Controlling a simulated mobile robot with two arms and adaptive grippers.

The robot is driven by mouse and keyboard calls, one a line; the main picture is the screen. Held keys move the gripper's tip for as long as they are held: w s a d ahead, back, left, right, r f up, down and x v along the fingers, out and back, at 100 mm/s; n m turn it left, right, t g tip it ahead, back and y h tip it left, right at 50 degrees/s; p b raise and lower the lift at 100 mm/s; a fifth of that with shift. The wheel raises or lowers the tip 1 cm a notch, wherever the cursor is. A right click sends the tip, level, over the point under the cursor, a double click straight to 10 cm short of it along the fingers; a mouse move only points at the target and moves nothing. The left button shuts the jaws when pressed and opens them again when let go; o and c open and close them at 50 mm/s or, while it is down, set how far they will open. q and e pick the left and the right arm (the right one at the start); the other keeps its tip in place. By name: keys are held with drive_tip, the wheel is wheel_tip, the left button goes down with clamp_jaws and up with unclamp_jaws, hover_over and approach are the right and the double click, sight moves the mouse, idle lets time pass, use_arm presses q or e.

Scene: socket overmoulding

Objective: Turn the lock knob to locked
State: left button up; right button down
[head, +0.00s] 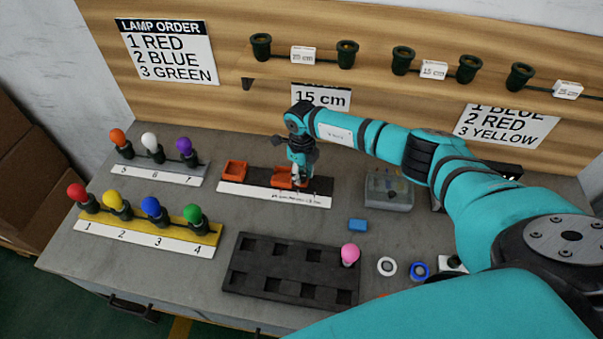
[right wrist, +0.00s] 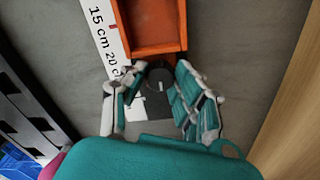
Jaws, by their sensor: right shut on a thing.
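The dark round lock knob (right wrist: 159,79) sits beside the end of an orange block (right wrist: 152,28) in the right wrist view. My right gripper (right wrist: 158,84) has a fingertip on either side of the knob and is shut on it. In the head view my right gripper (head: 298,178) reaches down to the dark rail (head: 321,185) by the orange block; the knob is hidden there. A pale mark shows on the knob, but I cannot tell whether it points to locked. My left gripper is not in view.
A second orange block (head: 235,170) sits at the rail's left end, with a white scale strip (head: 270,195) in front. Lamp racks stand left.

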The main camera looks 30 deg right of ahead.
sight(302, 175)
drive_tip(key=shift+r, duration=0.1)
drive_tip(key=c, duration=1)
unclamp_jaws()
drive_tip(key=n, duration=0.3)
drive_tip(key=shift+n+p, duration=0.3)
drive_tip(key=shift+n, duration=0.1)
wheel_tip(302, 175, up, 17)
drive_tip(key=b, duration=0.3)
drive_tip(key=shift+r+n, duration=0.15)
drive_tip(key=shift+n, duration=0.25)
